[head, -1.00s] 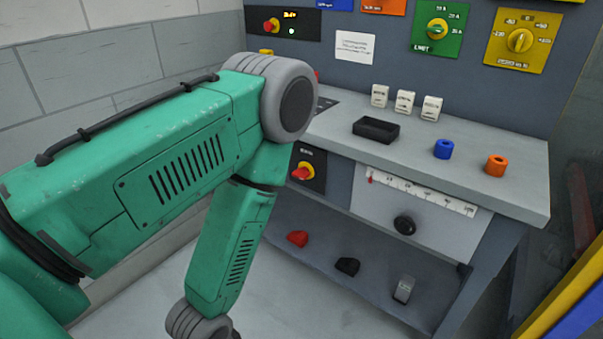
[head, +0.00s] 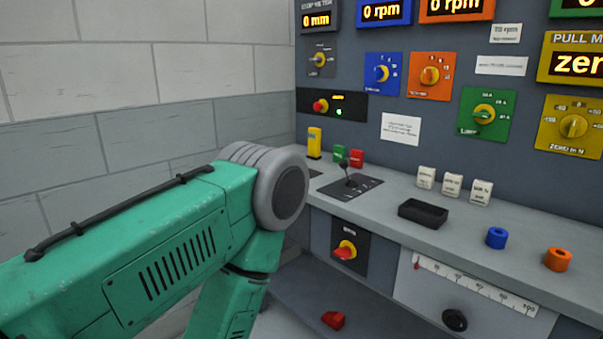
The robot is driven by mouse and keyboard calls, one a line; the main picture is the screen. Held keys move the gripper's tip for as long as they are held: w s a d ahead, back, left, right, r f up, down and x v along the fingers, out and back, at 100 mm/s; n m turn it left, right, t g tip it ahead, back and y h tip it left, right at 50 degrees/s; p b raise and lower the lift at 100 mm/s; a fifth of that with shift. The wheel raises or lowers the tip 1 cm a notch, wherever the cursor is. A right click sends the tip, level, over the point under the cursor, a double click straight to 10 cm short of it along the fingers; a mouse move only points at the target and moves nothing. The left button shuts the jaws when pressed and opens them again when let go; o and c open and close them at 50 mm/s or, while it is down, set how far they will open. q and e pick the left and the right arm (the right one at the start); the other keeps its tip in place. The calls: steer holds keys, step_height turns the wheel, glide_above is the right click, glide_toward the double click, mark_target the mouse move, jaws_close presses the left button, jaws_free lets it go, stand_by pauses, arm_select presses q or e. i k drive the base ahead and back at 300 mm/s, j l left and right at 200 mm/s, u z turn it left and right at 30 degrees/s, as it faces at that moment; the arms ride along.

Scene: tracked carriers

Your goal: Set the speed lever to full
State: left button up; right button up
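The knob sits near the plate's back left part, and the lever looks nearly upright. My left arm comes in from the left, its green elbow just left of the bench and in front of it. Its gripper is below the picture. My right arm and gripper are not in view. Nothing of mine visibly touches the lever.
Behind the bench rises a panel with dials and displays; the blue display (head: 381,10) and orange display (head: 457,7) read 0 rpm. Below are a red-yellow switch (head: 345,250) and a scale.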

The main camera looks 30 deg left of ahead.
mark_target(344, 165)
steer(key=u, duration=0.75)
